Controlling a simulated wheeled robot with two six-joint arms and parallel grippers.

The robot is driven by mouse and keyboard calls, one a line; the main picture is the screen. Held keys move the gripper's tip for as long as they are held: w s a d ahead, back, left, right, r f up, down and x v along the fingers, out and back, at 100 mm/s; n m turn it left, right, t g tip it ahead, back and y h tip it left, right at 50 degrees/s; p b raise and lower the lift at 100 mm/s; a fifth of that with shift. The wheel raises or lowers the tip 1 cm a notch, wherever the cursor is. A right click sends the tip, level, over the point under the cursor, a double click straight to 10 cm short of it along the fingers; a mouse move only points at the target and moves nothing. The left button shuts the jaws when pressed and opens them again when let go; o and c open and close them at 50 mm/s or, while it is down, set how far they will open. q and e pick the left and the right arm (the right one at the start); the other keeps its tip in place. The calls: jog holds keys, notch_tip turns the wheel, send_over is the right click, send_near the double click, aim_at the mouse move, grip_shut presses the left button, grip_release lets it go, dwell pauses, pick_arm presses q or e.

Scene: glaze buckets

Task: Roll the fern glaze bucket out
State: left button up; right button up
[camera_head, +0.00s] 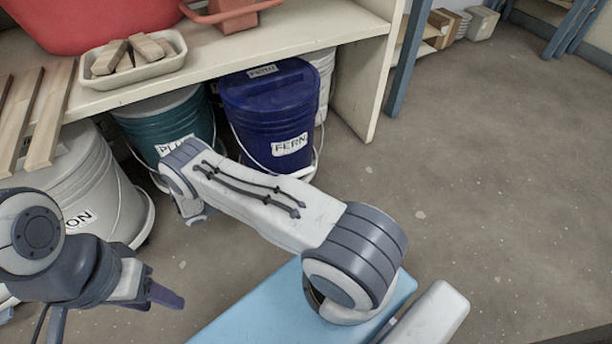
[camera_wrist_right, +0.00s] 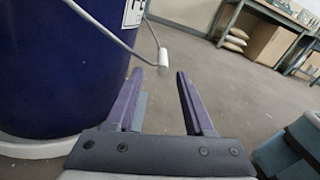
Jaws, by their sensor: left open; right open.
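The fern glaze bucket (camera_head: 262,112) is dark blue with a lid and white FERN labels. It stands upright on a pale round base (camera_head: 311,170) under the shelf. My right arm crosses in front of its lower part and hides my right gripper in the head view. In the right wrist view the open right gripper (camera_wrist_right: 158,88) is beside the blue bucket (camera_wrist_right: 55,65). The wire handle's white grip (camera_wrist_right: 163,62) hangs just beyond and between the fingertips, not clamped. My left gripper (camera_head: 112,312) is open and empty at the lower left, away from the bucket.
A teal bucket (camera_head: 150,122) stands left of the fern one, and a whitish bucket (camera_head: 85,185) farther left. A pale bucket is partly hidden behind. The shelf's side panel (camera_head: 362,85) is close on the right. Open floor (camera_head: 480,150) lies to the right.

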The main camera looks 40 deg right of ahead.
aim_at(304, 170)
jog(key=b+x, duration=0.1)
jog(key=x, duration=0.2)
jog(key=b+x, duration=0.1)
jog(key=x, duration=0.3)
jog(key=b+x, duration=0.1)
jog(key=x, duration=0.2)
jog(key=shift+s+d+f, duration=0.25)
jog(key=shift+s+f, duration=0.05)
jog(key=shift+s, duration=0.05)
jog(key=shift+s+d+r, duration=0.1)
jog(key=shift+d, duration=0.25)
grip_shut()
dwell(0.6)
